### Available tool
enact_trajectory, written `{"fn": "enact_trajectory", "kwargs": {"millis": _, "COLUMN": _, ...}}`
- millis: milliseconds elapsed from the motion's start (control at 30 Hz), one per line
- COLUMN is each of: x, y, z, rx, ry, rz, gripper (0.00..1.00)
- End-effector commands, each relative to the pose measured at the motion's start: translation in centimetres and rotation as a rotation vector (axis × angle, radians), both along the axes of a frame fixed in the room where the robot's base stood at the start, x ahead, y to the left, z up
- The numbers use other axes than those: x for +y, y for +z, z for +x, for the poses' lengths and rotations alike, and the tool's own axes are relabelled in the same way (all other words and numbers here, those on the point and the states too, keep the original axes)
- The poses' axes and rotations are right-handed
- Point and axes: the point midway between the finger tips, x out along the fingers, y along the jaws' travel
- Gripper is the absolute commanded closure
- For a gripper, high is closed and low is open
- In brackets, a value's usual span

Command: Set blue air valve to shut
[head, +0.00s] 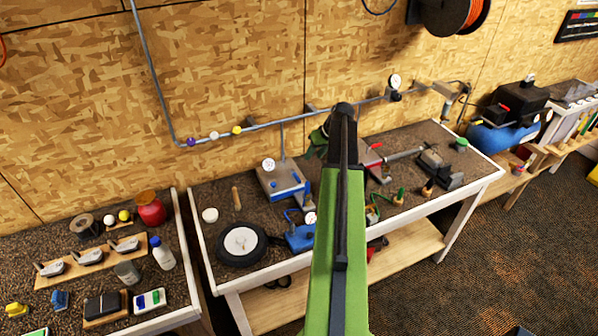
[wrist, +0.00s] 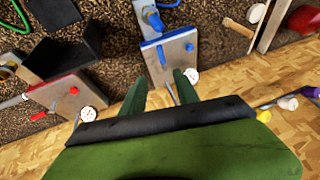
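A blue-edged steel plate (head: 272,181) stands on the middle bench, with a white gauge (head: 269,165) at its top and small blue levers (head: 299,183) at its right. In the wrist view the plate (wrist: 177,60) carries a blue lever (wrist: 161,54) and a small blue knob (wrist: 189,46); which is the air valve I cannot tell for sure. My gripper (wrist: 160,88) is open, its two green fingers apart at the plate's wall-side edge, with a thin grey pipe between them. It touches no lever that I can see. In the head view my arm partly hides the gripper (head: 318,140).
A red-edged plate (wrist: 66,94) with a red lever stands beside the blue one. A grey air pipe (head: 270,124) runs along the wall behind.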

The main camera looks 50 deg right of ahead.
Motion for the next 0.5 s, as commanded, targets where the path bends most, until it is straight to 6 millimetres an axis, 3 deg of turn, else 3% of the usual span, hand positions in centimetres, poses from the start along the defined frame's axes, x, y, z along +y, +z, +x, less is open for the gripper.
{"fn": "enact_trajectory", "kwargs": {"millis": 267, "x": 0.2, "y": -2.3, "z": 0.9, "rx": 0.001, "ry": 0.003, "rz": 0.001, "gripper": 0.63}}
{"fn": "enact_trajectory", "kwargs": {"millis": 500, "x": 0.4, "y": -7.1, "z": 2.9, "rx": 0.002, "ry": 0.003, "rz": 0.002, "gripper": 0.63}}
